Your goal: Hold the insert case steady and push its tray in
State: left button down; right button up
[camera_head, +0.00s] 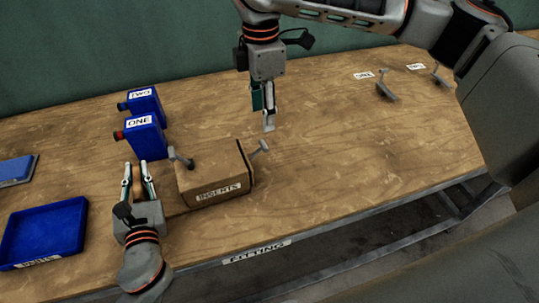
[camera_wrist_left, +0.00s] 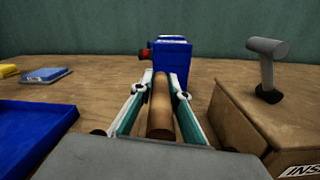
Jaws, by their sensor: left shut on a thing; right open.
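The tray's end (camera_head: 248,165) shows at the right side beyond a dark gap, with another grey handle (camera_head: 259,149). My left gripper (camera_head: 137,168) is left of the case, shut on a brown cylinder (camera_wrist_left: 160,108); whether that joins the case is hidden. My right gripper (camera_head: 268,122) is open and empty, pointing down above and behind the right handle.
Blue presses labelled ONE (camera_head: 146,139) and TWO (camera_head: 146,103) stand behind my left gripper. A blue bin (camera_head: 43,236) lies at the left, with a flat blue item (camera_head: 15,171) behind it. Two grey handles (camera_head: 386,87) (camera_head: 439,73) lie at the back right. The table right of the case is clear.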

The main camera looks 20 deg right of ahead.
dwell(0.3)
pick_arm(q)
jog(key=c, duration=1.9)
grip_release()
